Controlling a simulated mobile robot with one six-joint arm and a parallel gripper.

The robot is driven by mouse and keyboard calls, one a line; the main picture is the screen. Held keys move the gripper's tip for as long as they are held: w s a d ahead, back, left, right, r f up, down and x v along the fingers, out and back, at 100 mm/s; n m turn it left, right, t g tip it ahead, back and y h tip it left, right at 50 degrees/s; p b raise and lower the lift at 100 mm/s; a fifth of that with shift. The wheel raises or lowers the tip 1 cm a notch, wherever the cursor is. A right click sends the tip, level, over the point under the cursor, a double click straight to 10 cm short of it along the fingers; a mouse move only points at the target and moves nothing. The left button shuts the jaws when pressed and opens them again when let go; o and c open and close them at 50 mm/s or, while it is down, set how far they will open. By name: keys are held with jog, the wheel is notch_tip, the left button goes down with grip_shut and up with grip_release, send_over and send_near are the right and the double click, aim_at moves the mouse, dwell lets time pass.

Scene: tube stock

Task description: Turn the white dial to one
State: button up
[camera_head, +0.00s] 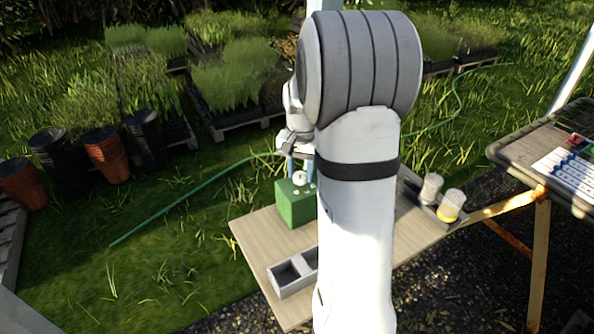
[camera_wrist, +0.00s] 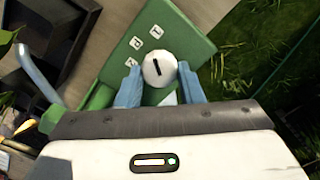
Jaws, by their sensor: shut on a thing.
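The white dial (camera_wrist: 159,70) is round with a short black mark and sits on the top face of a green box (camera_wrist: 190,35). In the wrist view the mark slants slightly, its upper end to the left. Several small white labels (camera_wrist: 156,31) lie in an arc above and left of the dial; their figures are too small to read surely. My gripper (camera_wrist: 160,76) has its blue fingers on either side of the dial and is shut on it. In the head view the green box (camera_head: 293,207) stands on the table, partly hidden by my arm.
A grey compartment tray (camera_head: 285,288) sits at the front of the wooden table (camera_head: 258,236). Two jars, one yellow-based (camera_head: 451,205), stand in a dark holder to the right. Another table (camera_head: 520,165) is at far right.

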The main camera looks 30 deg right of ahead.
aim_at(301, 175)
jog(key=shift+s+f+m, duration=0.15)
jog(key=shift+s+m, duration=0.05)
jog(key=shift+m, duration=0.8)
jog(key=shift+a, duration=0.1)
jog(key=o, duration=1)
jog(key=shift+w, duration=0.1)
jog(key=shift+r, duration=0.35)
notch_tip(301, 175, up, 7)
jog(key=shift+r, duration=0.2)
